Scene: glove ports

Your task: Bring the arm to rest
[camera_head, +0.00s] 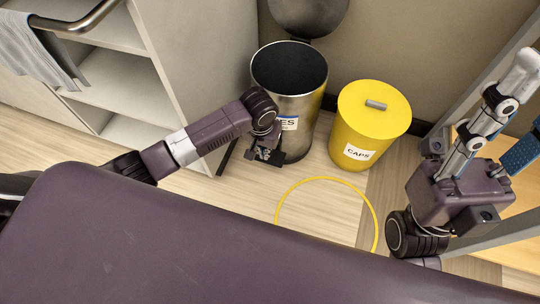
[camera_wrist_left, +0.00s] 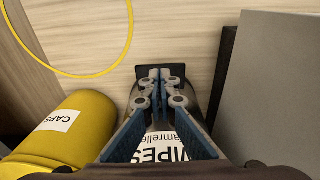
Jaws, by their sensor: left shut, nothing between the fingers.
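My left gripper (camera_head: 268,154) is shut and empty in the head view, low in front of the steel wipes bin (camera_head: 310,100). It partly covers the bin's label. In the left wrist view the left gripper (camera_wrist_left: 160,76) points over the floor, its blue-sided fingers drawn together, with the label "WIPES" (camera_wrist_left: 170,150) showing behind and between them. My left arm reaches in from the left, bent at the wrist.
The wipes bin's dark lid (camera_head: 308,12) stands open. A yellow caps bin (camera_head: 370,128) with its lid on stands to its right. A yellow ring (camera_head: 326,179) marks clear floor. A shelf unit (camera_head: 190,70) with a towel (camera_head: 35,50) on its rail stands at left.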

